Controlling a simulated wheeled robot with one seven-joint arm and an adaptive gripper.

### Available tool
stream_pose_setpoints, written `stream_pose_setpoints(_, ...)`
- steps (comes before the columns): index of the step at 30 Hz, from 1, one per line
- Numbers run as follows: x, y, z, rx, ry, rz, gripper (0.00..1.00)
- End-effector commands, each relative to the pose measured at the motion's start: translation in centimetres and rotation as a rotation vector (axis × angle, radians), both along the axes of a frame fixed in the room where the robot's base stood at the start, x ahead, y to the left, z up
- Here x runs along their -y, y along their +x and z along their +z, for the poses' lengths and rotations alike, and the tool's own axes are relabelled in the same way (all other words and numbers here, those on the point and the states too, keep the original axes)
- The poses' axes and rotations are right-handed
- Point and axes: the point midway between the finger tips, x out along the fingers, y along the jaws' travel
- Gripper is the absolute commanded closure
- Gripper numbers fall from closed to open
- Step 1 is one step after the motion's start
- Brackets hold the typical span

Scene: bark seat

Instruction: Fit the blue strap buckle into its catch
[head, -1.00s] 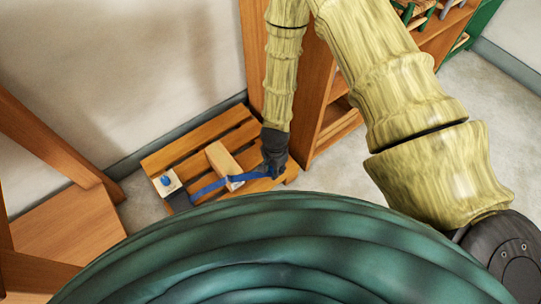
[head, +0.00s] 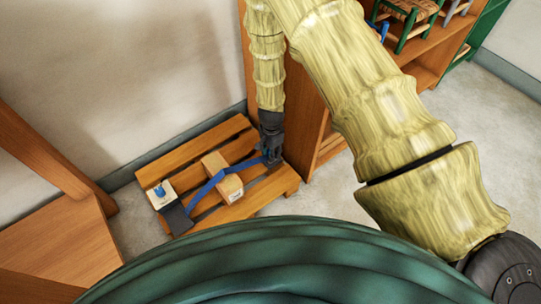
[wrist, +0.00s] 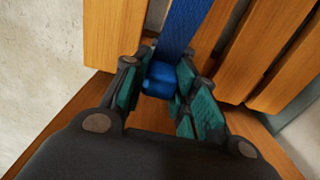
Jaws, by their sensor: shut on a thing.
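My gripper (head: 271,158) is low over the right end of a slatted wooden pallet (head: 240,208), shut on the blue buckle (wrist: 160,80), which sits between the teal finger pads in the wrist view. The blue strap (head: 210,185) runs from the buckle left across the top of a cardboard-coloured box (head: 231,188) to a dark plate (head: 177,218) at the pallet's left front. The strap also shows in the wrist view (wrist: 185,25).
A pale block with a blue piece on top (head: 160,191) stands at the pallet's left end. A wooden shelf unit (head: 310,110) rises close behind and right of my gripper. A wooden frame (head: 60,220) stands at left. Grey floor is clear at front right.

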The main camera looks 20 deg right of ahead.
Motion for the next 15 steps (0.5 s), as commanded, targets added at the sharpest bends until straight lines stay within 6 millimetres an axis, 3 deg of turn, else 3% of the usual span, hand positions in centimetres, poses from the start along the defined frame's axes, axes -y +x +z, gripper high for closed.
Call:
stream_pose_setpoints(3,0.3,1.3,-0.2,0.001,-0.001,0.0,0.99)
stream_pose_setpoints(8,0.4,1.7,-0.5,-0.001,0.001,0.0,0.99)
stream_pose_setpoints(15,0.4,1.7,-3.1,0.0,0.001,-0.001,0.99)
